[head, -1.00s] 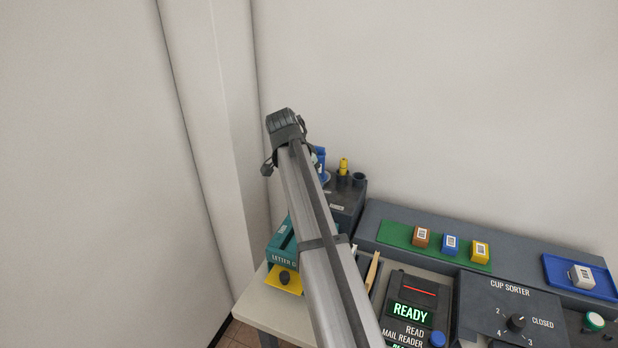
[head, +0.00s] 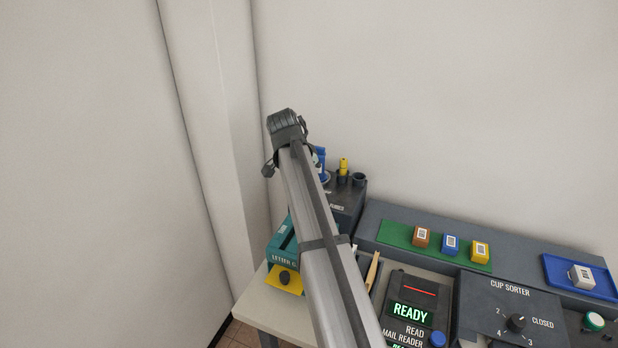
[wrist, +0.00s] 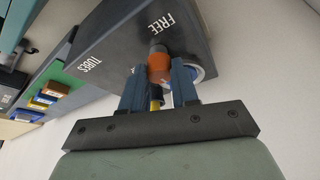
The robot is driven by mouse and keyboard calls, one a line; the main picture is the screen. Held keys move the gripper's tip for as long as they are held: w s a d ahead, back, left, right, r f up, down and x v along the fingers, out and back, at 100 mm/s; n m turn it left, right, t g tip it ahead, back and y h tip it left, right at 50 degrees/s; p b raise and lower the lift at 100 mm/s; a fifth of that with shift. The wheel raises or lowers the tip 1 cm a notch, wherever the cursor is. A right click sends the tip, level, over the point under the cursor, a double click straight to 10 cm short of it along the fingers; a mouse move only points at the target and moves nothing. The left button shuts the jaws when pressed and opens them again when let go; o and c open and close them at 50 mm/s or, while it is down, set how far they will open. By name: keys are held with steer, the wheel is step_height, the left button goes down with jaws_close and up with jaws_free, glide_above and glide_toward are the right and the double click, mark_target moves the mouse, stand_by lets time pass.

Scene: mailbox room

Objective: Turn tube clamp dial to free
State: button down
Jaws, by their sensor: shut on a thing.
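The dark tube box (head: 345,212) stands at the back left of the bench. In the wrist view its dark face (wrist: 112,38) carries the words FREE and TUBES. An orange knob (wrist: 159,68), apparently the clamp dial, stands out from this box below the word FREE. My gripper (wrist: 158,76) has its two blue-grey fingers on either side of the knob, shut on it. The dial's pointer, if any, cannot be made out. In the head view my arm hides the fingers and the dial.
A yellow tube (head: 344,166) stands in the box, with a blue piece (head: 320,160) beside it. A teal letter box (head: 284,246) is at left. The mail reader (head: 410,308), coloured blocks on a green mat (head: 397,233) and the cup sorter (head: 508,312) lie to the right.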

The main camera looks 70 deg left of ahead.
steer(key=n, duration=0.2)
steer(key=n+y, duration=0.1)
steer(key=shift+w+d+n+g, duration=0.1)
steer(key=shift+d+n+g, duration=0.1)
steer(key=shift+n+g, duration=0.2)
steer(key=n, duration=0.2)
steer(key=n+g+y, duration=0.1)
steer(key=n, duration=0.1)
steer(key=shift+w+y, duration=0.15)
steer(key=shift+y, duration=0.15)
steer(key=n+g, duration=0.1)
steer(key=n, duration=0.1)
steer(key=n+g, duration=0.1)
steer(key=n, duration=0.2)
steer(key=shift+w+y, duration=0.1)
steer(key=shift+y, duration=0.2)
steer(key=shift+w+n+g, duration=0.1)
steer(key=shift+n+g, duration=0.8)
steer(key=shift+n, duration=1.4)
steer(key=c, duration=0.9)
jaws_free()
steer(key=shift+o, duration=0.2)
